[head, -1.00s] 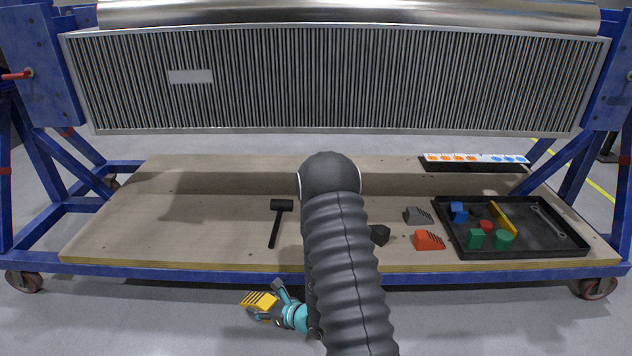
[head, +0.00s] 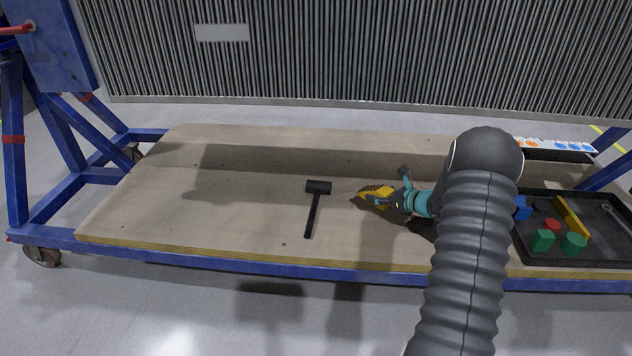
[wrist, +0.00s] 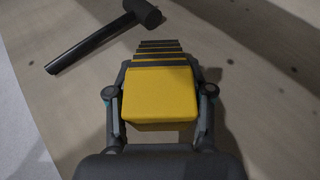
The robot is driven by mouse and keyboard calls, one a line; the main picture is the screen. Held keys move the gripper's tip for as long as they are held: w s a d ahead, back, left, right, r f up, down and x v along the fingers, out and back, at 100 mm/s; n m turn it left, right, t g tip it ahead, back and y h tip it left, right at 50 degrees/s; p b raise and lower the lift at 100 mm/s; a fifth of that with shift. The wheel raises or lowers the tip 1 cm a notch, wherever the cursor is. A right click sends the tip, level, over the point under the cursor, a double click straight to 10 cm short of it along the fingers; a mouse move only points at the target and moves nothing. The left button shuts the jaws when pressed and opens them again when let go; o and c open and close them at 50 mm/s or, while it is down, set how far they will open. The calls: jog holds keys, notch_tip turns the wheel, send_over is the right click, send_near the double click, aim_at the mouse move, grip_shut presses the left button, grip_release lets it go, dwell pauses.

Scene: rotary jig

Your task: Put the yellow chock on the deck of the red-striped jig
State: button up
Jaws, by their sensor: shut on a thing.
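The yellow chock (head: 376,192) with dark stripes is held in my gripper (head: 388,197), above the plywood deck (head: 240,210) of the jig. In the wrist view the chock (wrist: 160,92) sits between the two fingers of my gripper (wrist: 160,100), which are shut on its sides. Its striped slope faces away from the wrist. Whether the chock touches the deck is hard to tell. The jig has a blue frame (head: 60,235) with a red stripe (head: 13,139) on its left leg.
A black mallet (head: 313,210) lies on the deck left of the chock; it also shows in the wrist view (wrist: 100,38). A black tray (head: 590,255) with several coloured parts is at the right. The deck's left part is clear.

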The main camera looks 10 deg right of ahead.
jog(key=w+d+r+b, duration=0.1)
jog(key=w+d+r, duration=0.15)
jog(key=d, duration=0.65)
jog(key=b, duration=0.2)
send_over(384, 231)
jog(key=shift+m+h, duration=0.3)
notch_tip(384, 231, down, 6)
jog(key=shift+f, duration=2)
jog(key=shift+f, duration=0.1)
jog(key=shift+f+b, duration=0.15)
jog(key=shift+b, duration=0.15)
jog(key=o, duration=1.4)
jog(key=shift+o, duration=0.2)
jog(key=shift+r, duration=0.2)
